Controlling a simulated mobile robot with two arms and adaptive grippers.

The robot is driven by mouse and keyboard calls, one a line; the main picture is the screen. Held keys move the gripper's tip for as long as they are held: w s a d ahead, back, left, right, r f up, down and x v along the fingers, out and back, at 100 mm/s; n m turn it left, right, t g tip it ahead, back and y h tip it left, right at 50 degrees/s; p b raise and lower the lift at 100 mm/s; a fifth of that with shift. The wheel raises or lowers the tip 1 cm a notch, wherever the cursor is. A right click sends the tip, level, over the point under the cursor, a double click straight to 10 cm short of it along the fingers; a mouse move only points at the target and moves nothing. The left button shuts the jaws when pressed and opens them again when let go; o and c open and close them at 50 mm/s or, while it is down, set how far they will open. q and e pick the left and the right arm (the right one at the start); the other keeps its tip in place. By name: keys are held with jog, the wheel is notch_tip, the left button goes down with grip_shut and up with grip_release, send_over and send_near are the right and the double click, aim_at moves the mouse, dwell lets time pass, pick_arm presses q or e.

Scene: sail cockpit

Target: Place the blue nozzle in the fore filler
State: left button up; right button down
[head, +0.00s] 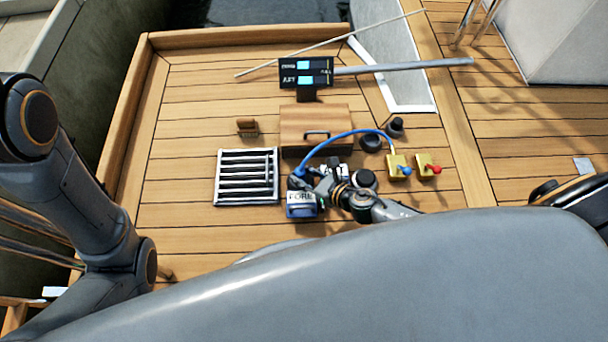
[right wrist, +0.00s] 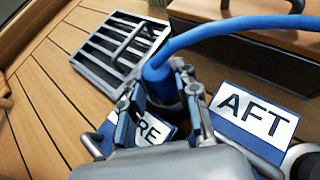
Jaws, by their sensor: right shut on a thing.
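The blue nozzle (head: 298,173) is on the end of a blue hose and also shows in the right wrist view (right wrist: 157,78). My right gripper (head: 318,182) is shut on it, with a finger on either side in the wrist view (right wrist: 160,88). The fore filler, with a blue and white FORE plate (head: 301,198), is right below the nozzle; its plate is partly hidden by a finger in the wrist view (right wrist: 152,130). I cannot tell whether the nozzle tip is inside the opening. My left gripper is not in view; only its arm shows.
The AFT plate (right wrist: 255,115) is right of the nozzle. The blue hose (head: 345,135) arches to a yellow valve (head: 398,165); a red-handled yellow valve (head: 427,165) stands beside it. A slatted grate (head: 219,178) and wooden box (head: 315,122) are close by. Deck at left is clear.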

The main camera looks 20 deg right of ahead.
jog(key=shift+f, duration=0.2)
jog(key=c, duration=1)
grip_release()
jog(key=shift+r, duration=0.1)
